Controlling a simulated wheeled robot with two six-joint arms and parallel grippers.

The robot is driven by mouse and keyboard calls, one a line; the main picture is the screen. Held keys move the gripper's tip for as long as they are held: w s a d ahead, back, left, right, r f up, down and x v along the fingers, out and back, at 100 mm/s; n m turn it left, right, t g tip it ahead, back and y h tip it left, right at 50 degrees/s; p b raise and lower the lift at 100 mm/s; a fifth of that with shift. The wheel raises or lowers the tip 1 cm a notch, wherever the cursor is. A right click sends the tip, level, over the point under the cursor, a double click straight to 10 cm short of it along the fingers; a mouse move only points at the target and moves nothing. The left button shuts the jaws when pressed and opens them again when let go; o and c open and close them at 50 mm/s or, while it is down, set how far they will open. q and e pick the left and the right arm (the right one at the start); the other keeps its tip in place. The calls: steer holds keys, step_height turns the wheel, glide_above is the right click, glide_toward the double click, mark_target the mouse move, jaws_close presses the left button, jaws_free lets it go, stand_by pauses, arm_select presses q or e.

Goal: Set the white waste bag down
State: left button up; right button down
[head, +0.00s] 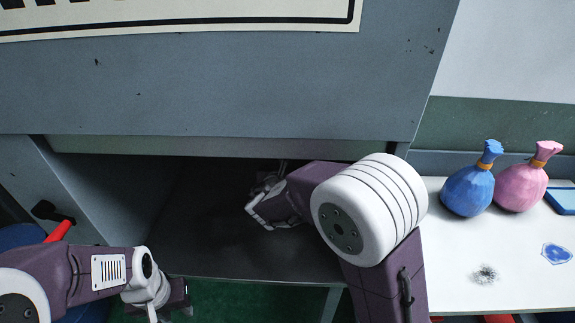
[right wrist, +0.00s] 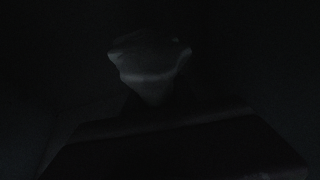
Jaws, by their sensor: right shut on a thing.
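My right arm reaches into the dark grey compartment (head: 190,220), under its upper front panel. My right gripper (head: 270,180) is deep in shadow there and partly hidden by its own wrist. In the right wrist view a dim pale shape, the white waste bag (right wrist: 150,65), shows ahead of the gripper, narrowing downward. The gripper is shut on it. The bag cannot be made out in the head view, and it is too dark to tell whether it touches the compartment floor. My left gripper (head: 175,300) is low at the left, outside the compartment; its fingers are unclear.
A blue bag (head: 468,190) and a pink bag (head: 521,187), both tied, stand on a white table (head: 520,285) at the right. A blue tray (head: 563,200) lies at the table's right edge. The grey panel (head: 220,85) hangs low over the opening.

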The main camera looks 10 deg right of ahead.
steer(key=shift+f, duration=0.1)
steer(key=c, duration=1)
jaws_free()
steer(key=shift+r, duration=0.3)
steer(key=p+v, duration=0.1)
steer(key=v, duration=1.1)
steer(key=shift+f, duration=0.2)
